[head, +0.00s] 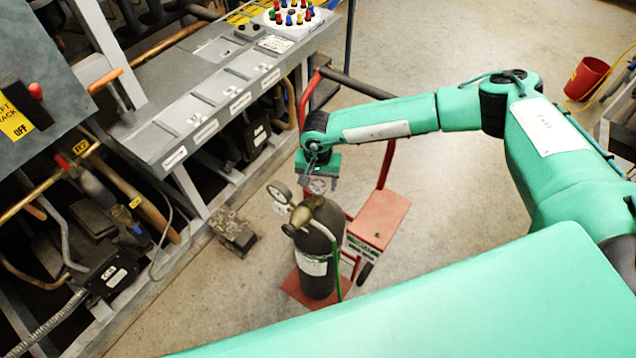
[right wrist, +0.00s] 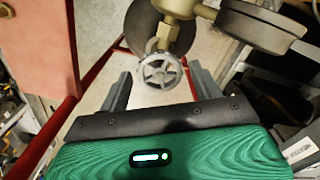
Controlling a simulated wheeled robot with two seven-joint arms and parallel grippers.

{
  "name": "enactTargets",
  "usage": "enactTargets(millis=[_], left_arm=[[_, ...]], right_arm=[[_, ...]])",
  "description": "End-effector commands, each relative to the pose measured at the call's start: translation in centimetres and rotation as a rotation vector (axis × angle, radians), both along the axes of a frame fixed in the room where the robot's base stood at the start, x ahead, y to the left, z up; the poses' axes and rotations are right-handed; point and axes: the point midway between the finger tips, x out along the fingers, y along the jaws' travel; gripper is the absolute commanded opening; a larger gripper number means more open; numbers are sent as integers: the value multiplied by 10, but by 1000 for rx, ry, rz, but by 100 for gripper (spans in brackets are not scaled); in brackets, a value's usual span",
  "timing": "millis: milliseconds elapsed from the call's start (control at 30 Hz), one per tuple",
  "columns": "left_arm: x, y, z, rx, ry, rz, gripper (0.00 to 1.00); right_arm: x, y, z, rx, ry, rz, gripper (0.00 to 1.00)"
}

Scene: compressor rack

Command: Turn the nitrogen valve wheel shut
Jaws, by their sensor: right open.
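The nitrogen cylinder (head: 318,262) is dark and stands upright on a red cart, with a brass regulator and a round gauge (head: 279,193) at its top. The valve wheel (head: 319,185) is a small grey spoked handwheel beside the regulator. In the right wrist view the wheel (right wrist: 160,78) lies between the two fingers of my right gripper (right wrist: 160,90). The fingers are open, with a gap on each side of the wheel. In the head view my right gripper (head: 319,176) is above the cylinder top, at the wheel. My left gripper is not in view.
The red cart (head: 378,218) has a flat red box top to the right of the cylinder. The grey compressor rack (head: 205,100) runs along the left. A red bucket (head: 587,78) stands at the far right.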

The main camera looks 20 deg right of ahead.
Motion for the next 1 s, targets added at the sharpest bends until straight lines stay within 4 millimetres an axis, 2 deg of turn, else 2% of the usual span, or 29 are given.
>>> enactTargets(millis=[33, 400, 633, 967, 1000], left_arm=[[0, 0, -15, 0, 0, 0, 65], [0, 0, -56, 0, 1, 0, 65], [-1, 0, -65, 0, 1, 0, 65], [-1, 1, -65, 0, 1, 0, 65], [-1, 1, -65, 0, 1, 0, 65]], right_arm=[[0, 0, -8, 0, -1, 54, 65], [0, 0, -6, 0, -1, 455, 65], [0, 0, -3, -1, 0, 578, 65], [0, 0, -1, 0, 1, 597, 65], [0, 0, -1, 0, 1, 597, 58]])
